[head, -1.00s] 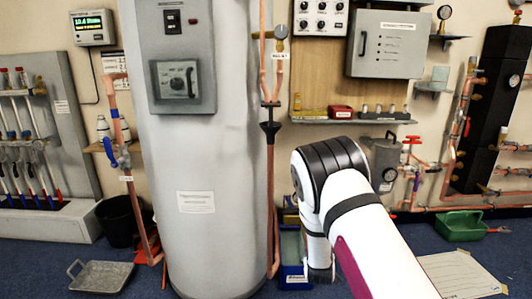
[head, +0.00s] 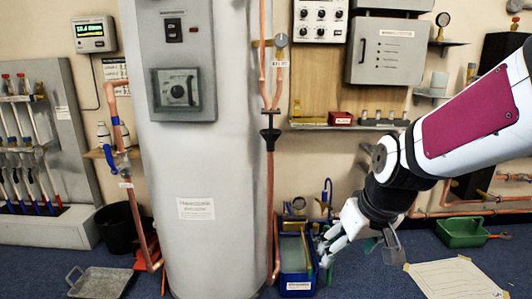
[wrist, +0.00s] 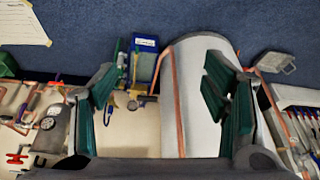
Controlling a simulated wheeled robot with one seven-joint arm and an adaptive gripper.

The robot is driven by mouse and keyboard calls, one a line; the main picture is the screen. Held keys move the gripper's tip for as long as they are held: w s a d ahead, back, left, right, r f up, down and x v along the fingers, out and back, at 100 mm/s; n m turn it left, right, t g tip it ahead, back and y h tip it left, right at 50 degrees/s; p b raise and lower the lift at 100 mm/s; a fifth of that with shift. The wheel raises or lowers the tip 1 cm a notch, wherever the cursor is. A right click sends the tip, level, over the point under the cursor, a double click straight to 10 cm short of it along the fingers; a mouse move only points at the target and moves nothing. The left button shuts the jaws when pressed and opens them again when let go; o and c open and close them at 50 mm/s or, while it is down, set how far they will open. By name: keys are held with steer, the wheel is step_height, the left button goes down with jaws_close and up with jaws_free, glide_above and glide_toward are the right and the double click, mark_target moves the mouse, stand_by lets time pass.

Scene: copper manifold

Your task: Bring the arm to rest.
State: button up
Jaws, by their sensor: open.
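My arm (head: 470,125) reaches in from the right edge of the head view and bends down at a black joint. Nothing is between the fingers. The tank shows behind the right finger in the wrist view (wrist: 202,80).
A blue bin (head: 297,286) stands on the floor beside the tank. A paper sheet (head: 456,280), a green tray (head: 460,232) and a grey pan (head: 100,282) lie on the floor. Copper pipes (head: 270,200) run by the tank. A shelf (head: 350,126) is on the wall.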

steer(key=s+d+r+m+g+h, duration=0.1)
steer(key=s+d+r+g, duration=0.15)
steer(key=s, duration=1.25)
steer(key=s+d+r+m+g, duration=0.1)
steer(key=s+r+g, duration=0.15)
steer(key=s, duration=1.15)
step_height(320, 180, up, 40)
steer(key=t+p, duration=0.5)
steer(key=p, duration=3.3)
steer(key=shift+w+a+f, duration=0.15)
steer(key=shift+a+f, duration=0.05)
steer(key=shift+f, duration=0.05)
